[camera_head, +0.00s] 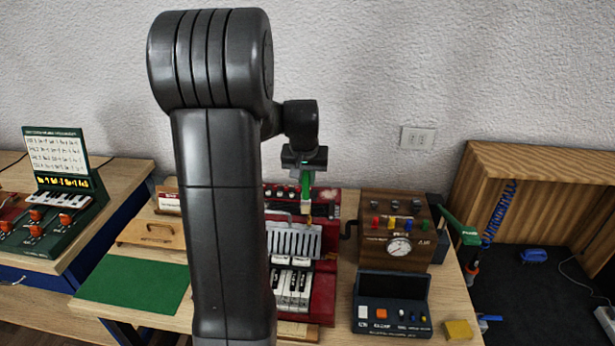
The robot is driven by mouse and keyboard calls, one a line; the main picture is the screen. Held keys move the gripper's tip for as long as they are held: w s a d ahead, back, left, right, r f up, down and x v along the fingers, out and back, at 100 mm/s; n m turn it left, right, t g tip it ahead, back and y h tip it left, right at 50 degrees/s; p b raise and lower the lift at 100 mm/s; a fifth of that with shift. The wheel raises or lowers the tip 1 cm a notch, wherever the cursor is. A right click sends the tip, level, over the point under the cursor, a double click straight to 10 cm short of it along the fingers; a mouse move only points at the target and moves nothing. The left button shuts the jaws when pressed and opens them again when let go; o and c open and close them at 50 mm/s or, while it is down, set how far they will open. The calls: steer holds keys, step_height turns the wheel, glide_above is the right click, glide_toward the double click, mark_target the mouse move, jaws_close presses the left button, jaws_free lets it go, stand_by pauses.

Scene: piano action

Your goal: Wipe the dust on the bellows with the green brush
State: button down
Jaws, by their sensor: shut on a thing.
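My gripper (305,166) is shut on the green brush (306,186), which hangs down from it. The brush's lower tip is a small yellowish part over the red piano-action unit (324,265). A pale grey ribbed panel (295,241), which may be the bellows, lies in this unit, just below the brush. I cannot tell whether the brush touches it. No dust can be made out at this size. My dark arm hides the left part of the unit.
A wooden box with a gauge (397,230) and a dark control panel (392,305) stand to the right. A green mat (135,287) and a wooden board (150,234) lie to the left. A yellow block (459,330) sits near the table's right edge.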

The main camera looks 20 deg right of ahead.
step_height(320, 180, up, 8)
steer(key=p, duration=0.4)
steer(key=shift+w+f, duration=0.15)
steer(key=shift+f, duration=0.05)
stand_by(0.4)
